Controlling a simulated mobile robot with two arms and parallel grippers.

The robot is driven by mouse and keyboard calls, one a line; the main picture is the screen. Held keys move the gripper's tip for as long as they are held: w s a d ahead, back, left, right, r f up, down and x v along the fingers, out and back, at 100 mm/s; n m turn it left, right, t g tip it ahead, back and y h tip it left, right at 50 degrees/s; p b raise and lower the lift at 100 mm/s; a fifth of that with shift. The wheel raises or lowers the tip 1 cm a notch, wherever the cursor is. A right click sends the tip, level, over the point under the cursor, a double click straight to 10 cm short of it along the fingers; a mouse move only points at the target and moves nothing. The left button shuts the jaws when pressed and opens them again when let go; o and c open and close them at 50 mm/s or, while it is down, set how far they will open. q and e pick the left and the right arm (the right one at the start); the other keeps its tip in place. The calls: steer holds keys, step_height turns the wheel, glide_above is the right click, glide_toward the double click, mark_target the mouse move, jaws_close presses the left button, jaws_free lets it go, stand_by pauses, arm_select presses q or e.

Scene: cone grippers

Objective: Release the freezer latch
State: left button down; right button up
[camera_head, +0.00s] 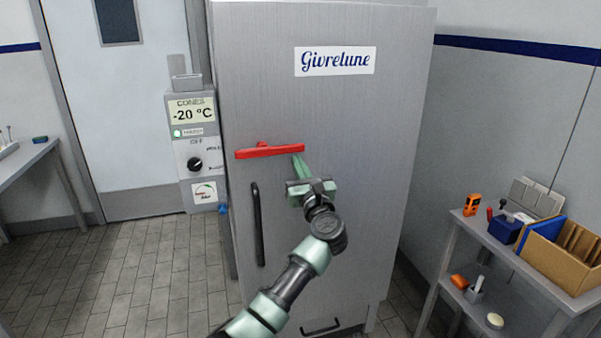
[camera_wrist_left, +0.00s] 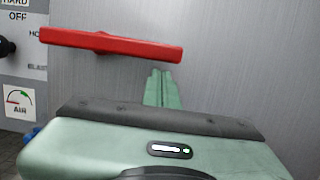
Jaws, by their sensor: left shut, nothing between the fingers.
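The freezer (camera_head: 340,110) is a tall grey metal cabinet with a "Givrelune" label. Its red latch (camera_head: 270,152) lies about level across the door's left edge, and it also shows in the left wrist view (camera_wrist_left: 110,46). My left gripper (camera_head: 299,160) is shut and empty, with its green fingertips just below the latch's right end. In the left wrist view the closed fingers (camera_wrist_left: 161,88) reach up towards the latch's underside near that end. I cannot tell whether they touch it. My right gripper is not in view.
A black vertical door handle (camera_head: 257,224) is below the latch. A control panel (camera_head: 194,150) reading -20 °C stands left of the freezer. A shelf table (camera_head: 560,285) with boxes and tools is at the right. Tiled floor is clear at the left.

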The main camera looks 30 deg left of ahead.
arm_select(q)
steer(key=shift+r, duration=0.35)
